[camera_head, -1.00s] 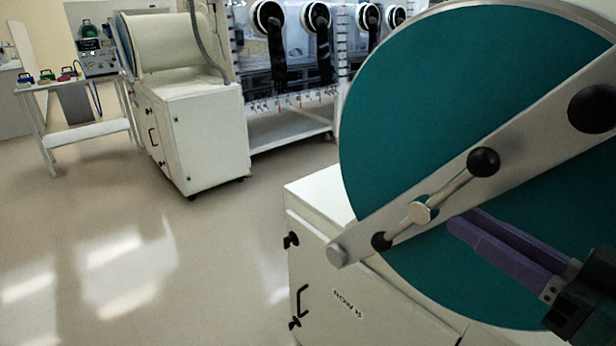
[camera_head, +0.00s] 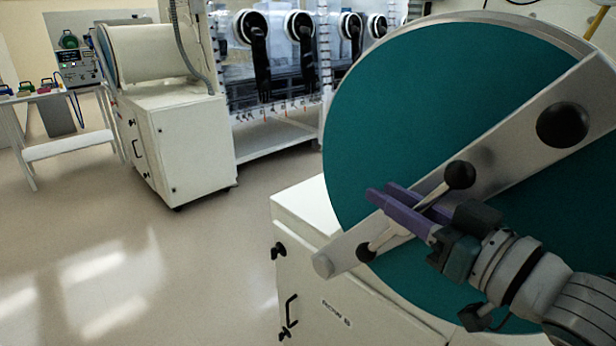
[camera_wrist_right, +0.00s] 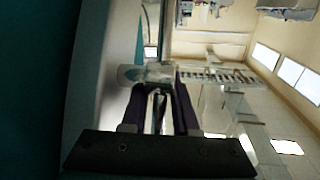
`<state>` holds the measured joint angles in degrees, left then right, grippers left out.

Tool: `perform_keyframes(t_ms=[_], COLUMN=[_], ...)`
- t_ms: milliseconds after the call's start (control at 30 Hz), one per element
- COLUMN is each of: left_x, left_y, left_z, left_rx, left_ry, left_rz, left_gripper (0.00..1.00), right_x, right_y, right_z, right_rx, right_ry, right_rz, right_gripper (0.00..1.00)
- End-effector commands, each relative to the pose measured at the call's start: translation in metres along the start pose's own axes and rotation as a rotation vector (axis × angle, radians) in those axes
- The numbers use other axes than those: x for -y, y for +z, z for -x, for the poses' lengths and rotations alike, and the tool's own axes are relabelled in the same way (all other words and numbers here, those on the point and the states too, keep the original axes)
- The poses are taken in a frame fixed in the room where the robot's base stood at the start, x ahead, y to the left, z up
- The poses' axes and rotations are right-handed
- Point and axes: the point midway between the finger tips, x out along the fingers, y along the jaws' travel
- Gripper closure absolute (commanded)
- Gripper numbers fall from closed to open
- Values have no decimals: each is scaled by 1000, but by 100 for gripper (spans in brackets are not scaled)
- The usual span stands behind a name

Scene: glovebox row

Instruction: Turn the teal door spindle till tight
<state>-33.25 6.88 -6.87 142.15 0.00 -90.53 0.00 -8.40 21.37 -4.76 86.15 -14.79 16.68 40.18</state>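The teal door (camera_head: 400,110) is a large round disc on the right, with a pale metal bar (camera_head: 500,160) running diagonally across it. The spindle's handle is a thin metal rod with a black ball (camera_head: 459,175) at its upper end and a smaller black ball (camera_head: 366,252) at its lower end. My right gripper (camera_head: 381,190) has purple fingers lying across the handle's middle, hiding the spindle's hub. In the right wrist view its fingers (camera_wrist_right: 156,88) are apart, with a pale rod (camera_wrist_right: 158,108) between them; contact cannot be told. My left gripper is not in view.
A larger black knob (camera_head: 562,124) sits on the bar at upper right. The white cabinet (camera_head: 310,230) stands below the door. Another white cabinet (camera_head: 185,145), a glovebox (camera_head: 275,70) with black gloves, and a side table (camera_head: 70,150) are behind. The floor at left is clear.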

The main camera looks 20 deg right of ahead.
Motion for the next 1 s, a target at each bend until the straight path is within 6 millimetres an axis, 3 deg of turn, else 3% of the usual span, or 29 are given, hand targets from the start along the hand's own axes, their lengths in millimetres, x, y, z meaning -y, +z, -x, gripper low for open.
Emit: perform_keyframes(t_ms=[33,233,1000], left_x=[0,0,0], left_y=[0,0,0], left_z=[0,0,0], left_rx=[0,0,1], left_ry=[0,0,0], left_rz=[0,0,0], left_gripper=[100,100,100], right_x=[0,0,0], right_y=[0,0,0], right_z=[0,0,0], right_rx=[0,0,-1], right_ry=[0,0,-1], right_rz=[0,0,0], right_gripper=[78,100,100])
